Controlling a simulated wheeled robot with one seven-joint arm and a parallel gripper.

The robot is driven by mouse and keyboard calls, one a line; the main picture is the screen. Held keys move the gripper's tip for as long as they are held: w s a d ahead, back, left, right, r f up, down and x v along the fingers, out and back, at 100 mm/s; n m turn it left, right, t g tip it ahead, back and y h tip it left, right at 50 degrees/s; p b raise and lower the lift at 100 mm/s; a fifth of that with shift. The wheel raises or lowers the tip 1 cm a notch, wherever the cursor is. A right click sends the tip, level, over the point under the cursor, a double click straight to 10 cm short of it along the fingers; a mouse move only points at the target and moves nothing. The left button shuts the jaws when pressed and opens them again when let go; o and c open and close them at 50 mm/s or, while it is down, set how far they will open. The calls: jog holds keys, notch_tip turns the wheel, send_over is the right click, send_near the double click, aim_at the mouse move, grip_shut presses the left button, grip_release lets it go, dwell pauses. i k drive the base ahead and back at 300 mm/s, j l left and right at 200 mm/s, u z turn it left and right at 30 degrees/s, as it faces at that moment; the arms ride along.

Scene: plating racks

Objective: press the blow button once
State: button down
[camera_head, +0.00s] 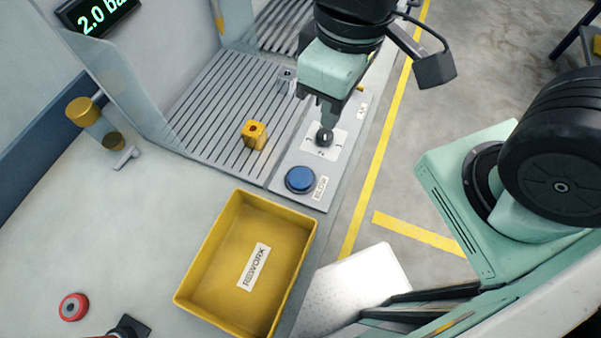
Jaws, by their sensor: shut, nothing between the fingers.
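The round blue button (300,179) sits on the grey panel at the front of the slotted bed, next to a label (320,188) that appears to read BLOW. My gripper (327,117) points down over the panel, shut and empty. I cannot tell whether the fingers touch the knob.
A yellow block (254,134) with a hole stands on the slotted bed (208,122). A yellow REWORK bin (193,290) is just in front of the button. A clear side panel (128,85) and a display (92,14) are at left. A red button (73,307) is front left.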

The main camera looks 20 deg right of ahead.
aim_at(299, 178)
jog(key=k+j+z, duration=0.15)
jog(key=k+j, duration=0.3)
jog(key=k+j+z, duration=0.15)
jog(key=k+j, duration=0.25)
jog(key=k, duration=0.2)
